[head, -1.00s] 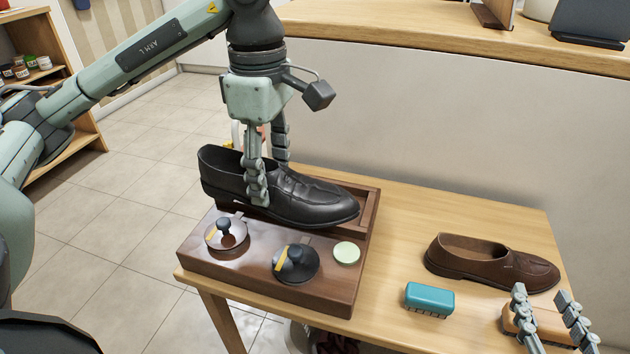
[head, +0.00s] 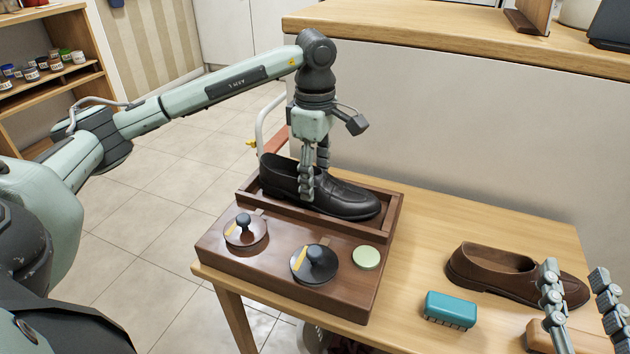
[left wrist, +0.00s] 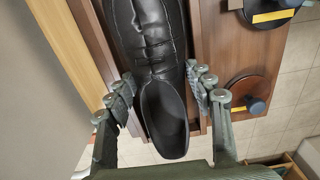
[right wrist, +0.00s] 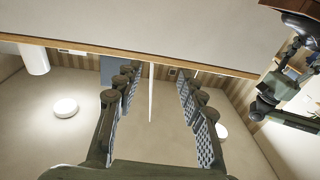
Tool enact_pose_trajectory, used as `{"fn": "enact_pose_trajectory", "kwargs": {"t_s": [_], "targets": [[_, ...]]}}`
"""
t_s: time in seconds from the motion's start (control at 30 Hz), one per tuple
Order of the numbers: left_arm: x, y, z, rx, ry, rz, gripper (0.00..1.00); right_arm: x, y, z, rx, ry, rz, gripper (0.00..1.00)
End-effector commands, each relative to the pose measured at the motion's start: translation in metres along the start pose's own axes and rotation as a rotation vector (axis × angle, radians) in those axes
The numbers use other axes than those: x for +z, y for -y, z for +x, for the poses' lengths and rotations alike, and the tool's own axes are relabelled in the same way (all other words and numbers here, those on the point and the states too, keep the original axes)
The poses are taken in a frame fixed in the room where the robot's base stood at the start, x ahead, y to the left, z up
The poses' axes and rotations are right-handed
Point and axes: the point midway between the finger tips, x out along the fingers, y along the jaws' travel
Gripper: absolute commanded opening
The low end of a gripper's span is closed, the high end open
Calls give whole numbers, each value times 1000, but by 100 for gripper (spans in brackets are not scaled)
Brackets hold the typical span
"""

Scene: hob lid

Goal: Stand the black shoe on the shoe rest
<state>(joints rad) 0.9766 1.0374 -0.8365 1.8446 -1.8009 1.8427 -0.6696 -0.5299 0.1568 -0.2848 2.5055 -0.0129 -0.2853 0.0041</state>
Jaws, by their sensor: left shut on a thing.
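The black shoe (head: 345,201) is upright, toe to the right, within the framed wooden shoe rest (head: 391,214) at the back of the dark wooden box. Its sole is hidden by the front rim, so I cannot tell whether it touches the bottom. My left gripper (head: 315,180) is shut on the shoe, fingers on both sides near the opening. The left wrist view shows the shoe (left wrist: 164,105) between the fingers (left wrist: 162,80). My right gripper (head: 575,272) is open and empty at the right; its fingers also stand apart in the right wrist view (right wrist: 157,75).
Two round lidded tins (head: 245,231) (head: 314,265) and a pale green disc (head: 366,258) sit in the box's front part. A teal brush (head: 450,309), a brown shoe (head: 490,268) and a wooden-backed brush (head: 540,337) lie on the table (head: 415,290). A wall stands behind.

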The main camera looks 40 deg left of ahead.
Motion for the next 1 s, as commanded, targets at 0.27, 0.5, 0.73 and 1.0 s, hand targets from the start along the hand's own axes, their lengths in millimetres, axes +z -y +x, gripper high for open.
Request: {"fn": "enact_pose_trajectory", "kwargs": {"t_s": [0.27,0.5,0.73,1.0], "targets": [[0,0,8,3,1,-1,16,-6,2,0,-4,-28,5,40],[0,0,10,2,1,-1,16,-10,4,0,-8,-50,8,40],[0,0,10,1,0,-1,72,-12,5,0,-10,-59,10,40],[0,0,10,1,0,-1,73,-12,5,0,-10,-59,10,40]]}}
